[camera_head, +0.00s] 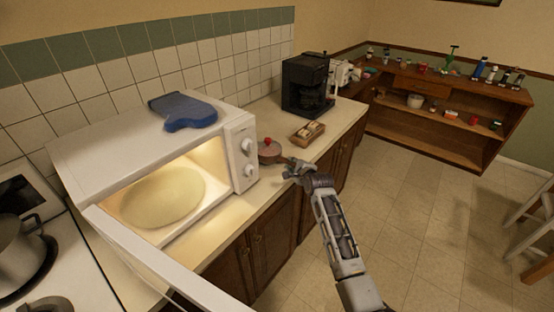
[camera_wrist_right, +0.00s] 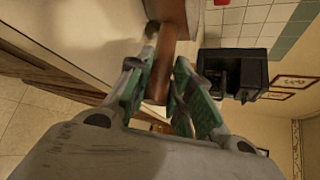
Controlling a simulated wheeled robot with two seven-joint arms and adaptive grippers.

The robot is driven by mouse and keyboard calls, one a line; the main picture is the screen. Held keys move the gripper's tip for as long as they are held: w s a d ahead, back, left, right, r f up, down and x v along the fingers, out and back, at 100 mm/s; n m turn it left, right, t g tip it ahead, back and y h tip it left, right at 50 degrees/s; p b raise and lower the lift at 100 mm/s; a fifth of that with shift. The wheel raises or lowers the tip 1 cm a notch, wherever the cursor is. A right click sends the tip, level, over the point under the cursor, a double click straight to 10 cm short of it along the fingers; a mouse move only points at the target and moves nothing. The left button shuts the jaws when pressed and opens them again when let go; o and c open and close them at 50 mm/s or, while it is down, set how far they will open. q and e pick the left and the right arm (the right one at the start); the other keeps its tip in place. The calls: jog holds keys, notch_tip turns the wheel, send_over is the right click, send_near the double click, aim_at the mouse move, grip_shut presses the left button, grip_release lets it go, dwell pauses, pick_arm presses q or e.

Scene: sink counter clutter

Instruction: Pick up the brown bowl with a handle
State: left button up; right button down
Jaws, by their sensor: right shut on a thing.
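The brown bowl with a handle (camera_head: 268,155) is on the counter, just right of the microwave, and something small and red shows at its top. My right gripper (camera_head: 291,168) reaches it from the right, over the counter's front edge. In the right wrist view, the green-padded fingers of this gripper (camera_wrist_right: 158,70) are on both sides of the brown handle (camera_wrist_right: 163,62), shut on it. The bowl's body (camera_wrist_right: 172,10) is cut off at the top of that view. I cannot tell whether the bowl is clear of the counter. My left gripper is not in view.
The open microwave (camera_head: 100,150) stands close left of the bowl, its door (camera_head: 135,255) swung forward. A blue mitt (camera_head: 185,110) lies on top. A small wooden tray (camera_head: 307,132) and a black coffee maker (camera_head: 306,84) stand behind the bowl. A pot (camera_head: 20,262) sits far left.

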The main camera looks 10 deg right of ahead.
jog(key=shift+r, duration=0.15)
notch_tip(320, 180, up, 10)
dwell(0.7)
jog(key=shift+d, duration=0.1)
dwell(0.7)
